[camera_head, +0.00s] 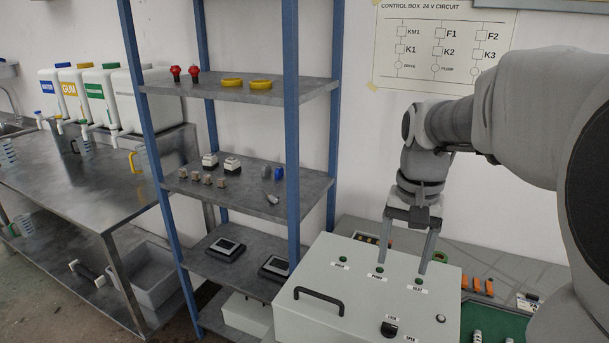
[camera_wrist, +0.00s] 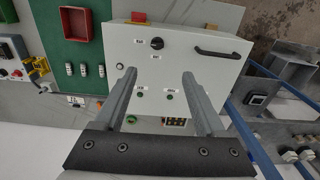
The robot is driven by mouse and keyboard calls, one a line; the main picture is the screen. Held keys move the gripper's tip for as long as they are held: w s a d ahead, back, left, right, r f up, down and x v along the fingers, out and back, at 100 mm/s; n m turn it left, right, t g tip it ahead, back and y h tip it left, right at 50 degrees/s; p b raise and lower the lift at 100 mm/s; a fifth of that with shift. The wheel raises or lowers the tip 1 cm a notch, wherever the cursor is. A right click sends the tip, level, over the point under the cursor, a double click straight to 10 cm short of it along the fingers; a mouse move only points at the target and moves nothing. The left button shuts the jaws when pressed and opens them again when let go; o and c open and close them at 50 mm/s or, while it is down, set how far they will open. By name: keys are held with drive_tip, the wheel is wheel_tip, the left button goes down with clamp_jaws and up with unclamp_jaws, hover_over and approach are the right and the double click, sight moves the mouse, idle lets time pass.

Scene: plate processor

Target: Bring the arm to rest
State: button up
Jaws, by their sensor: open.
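My gripper (camera_head: 404,248) is open and empty, with its two fingers pointing down over the rear part of a light grey control box (camera_head: 320,310). In the wrist view the gripper (camera_wrist: 158,80) shows both fingers wide apart, with the box (camera_wrist: 190,65) beyond them. Nothing is between the fingers. The box has a dark handle (camera_head: 318,297), a black rotary switch (camera_head: 389,328) and several small green lamps on its top. From the pictures I cannot tell whether a fingertip touches the box. My arm reaches in from the right.
A blue-posted shelf rack (camera_head: 292,150) with small parts stands left of the box. A metal bench (camera_head: 85,185) with several white canisters stands farther left. A green mat (camera_wrist: 75,50) with a red tray (camera_wrist: 74,23) lies beside the box. A circuit chart (camera_head: 440,45) hangs behind my arm.

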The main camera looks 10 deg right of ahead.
drive_tip(key=s+a+r+n+t, duration=0.1)
drive_tip(key=s+a+n+t, duration=0.4)
drive_tip(key=s+a, duration=0.5)
drive_tip(key=shift+s+n, duration=0.8)
drive_tip(key=shift+s, duration=0.3)
drive_tip(key=shift+r, duration=0.1)
